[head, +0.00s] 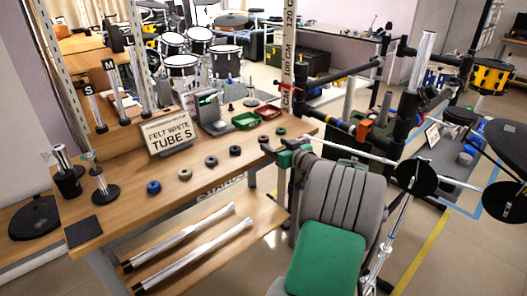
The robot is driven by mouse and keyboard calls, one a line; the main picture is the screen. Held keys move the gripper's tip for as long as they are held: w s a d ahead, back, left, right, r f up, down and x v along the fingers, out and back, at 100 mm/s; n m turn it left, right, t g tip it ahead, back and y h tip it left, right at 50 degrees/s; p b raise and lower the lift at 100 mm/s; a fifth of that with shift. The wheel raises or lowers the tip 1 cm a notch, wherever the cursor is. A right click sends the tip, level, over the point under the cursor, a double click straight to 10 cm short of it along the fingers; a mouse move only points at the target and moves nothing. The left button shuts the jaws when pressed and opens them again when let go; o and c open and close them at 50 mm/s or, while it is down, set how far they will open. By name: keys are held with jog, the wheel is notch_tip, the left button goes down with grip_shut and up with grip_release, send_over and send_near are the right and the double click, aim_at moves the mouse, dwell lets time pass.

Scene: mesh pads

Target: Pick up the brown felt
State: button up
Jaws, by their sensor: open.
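A row of small felt rings lies on the wooden table, in the head view. The rings lie flat and apart from each other. At this size I cannot tell for certain which one is the brown felt. My gripper is not in view.
Upright tubes on stands are marked S (89,90) and M (109,66). A grey bench with a green pad (325,260) stands right of the table (120,205). The tabletop before the rings is clear.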

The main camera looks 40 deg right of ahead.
aim_at(263, 137)
jog(key=x, duration=0.6)
jog(key=shift+w+d+b, duration=0.1)
jog(key=shift+w+b, duration=0.2)
jog(key=shift+b, duration=0.05)
jog(key=shift+c, duration=0.4)
grip_shut()
jog(key=shift+r, duration=0.1)
